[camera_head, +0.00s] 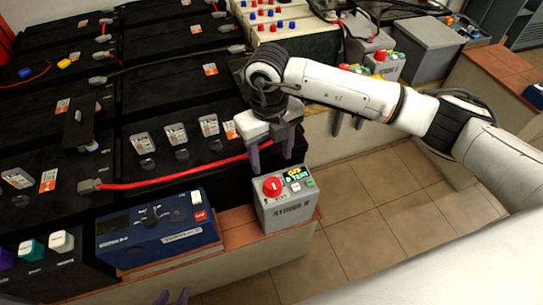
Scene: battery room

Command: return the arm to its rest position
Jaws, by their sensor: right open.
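My right arm (345,88) reaches in from the right side, white with dark joints. Whether the fingers touch anything behind the box is not clear. Only the fingertips of my left gripper (172,297) show at the bottom edge, apart, with no object seen between them; the rest is out of view.
Black battery blocks (178,85) fill the left and centre. A red cable (175,181) runs across them to near my right gripper. A blue charger box (158,228) stands left of the control box on the brown ledge (238,226). Tiled floor (385,205) lies open at right.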

